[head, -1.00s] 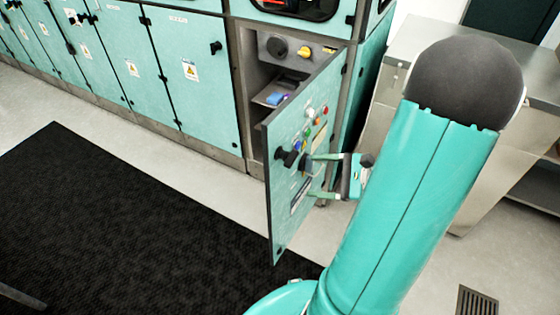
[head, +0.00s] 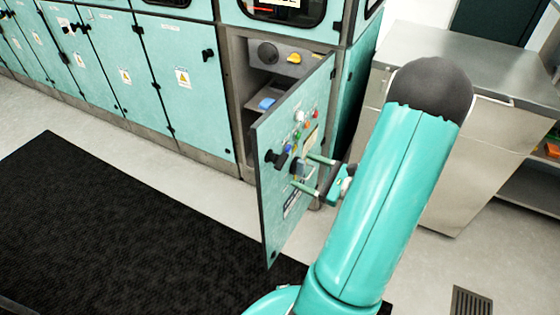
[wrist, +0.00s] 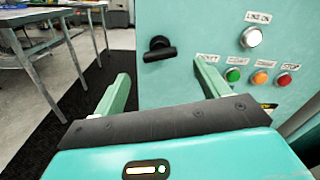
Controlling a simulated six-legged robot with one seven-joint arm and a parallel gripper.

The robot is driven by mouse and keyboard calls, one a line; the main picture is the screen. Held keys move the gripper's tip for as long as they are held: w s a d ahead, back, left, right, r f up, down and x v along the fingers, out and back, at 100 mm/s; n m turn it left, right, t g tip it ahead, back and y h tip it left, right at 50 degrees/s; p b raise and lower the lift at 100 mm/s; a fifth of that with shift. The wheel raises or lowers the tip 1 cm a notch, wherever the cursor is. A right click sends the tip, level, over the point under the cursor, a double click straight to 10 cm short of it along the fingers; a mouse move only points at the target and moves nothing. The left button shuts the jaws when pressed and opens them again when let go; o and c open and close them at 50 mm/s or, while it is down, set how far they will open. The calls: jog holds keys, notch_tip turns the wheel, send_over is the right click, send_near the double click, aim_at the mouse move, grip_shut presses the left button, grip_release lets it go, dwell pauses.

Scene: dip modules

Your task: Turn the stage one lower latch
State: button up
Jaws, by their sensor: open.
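A black latch handle (head: 278,158) sits near the free edge of an open teal cabinet door (head: 275,215). In the wrist view the latch (wrist: 160,50) shows as a black bar on a round base, lying nearly level. I cannot read which stage it belongs to. My gripper (head: 311,173) is open and empty, its two green fingers pointing at the door's face. In the wrist view my gripper (wrist: 162,72) has one finger on each side of the latch's line, with the latch slightly above and beyond the tips. They look apart from it.
The door carries a white lamp (wrist: 252,37), green, orange and red buttons (wrist: 261,78), and a dark knob (head: 298,166). The open compartment holds a yellow knob (head: 294,58) and a blue part (head: 267,103). A steel bench (head: 450,150) stands right. A black mat (head: 110,230) covers clear floor.

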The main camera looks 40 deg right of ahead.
aim_at(285, 162)
jog(key=x, duration=0.8)
jog(key=shift+w+a, duration=0.15)
jog(key=shift+w, duration=0.15)
jog(key=shift+c, duration=0.2)
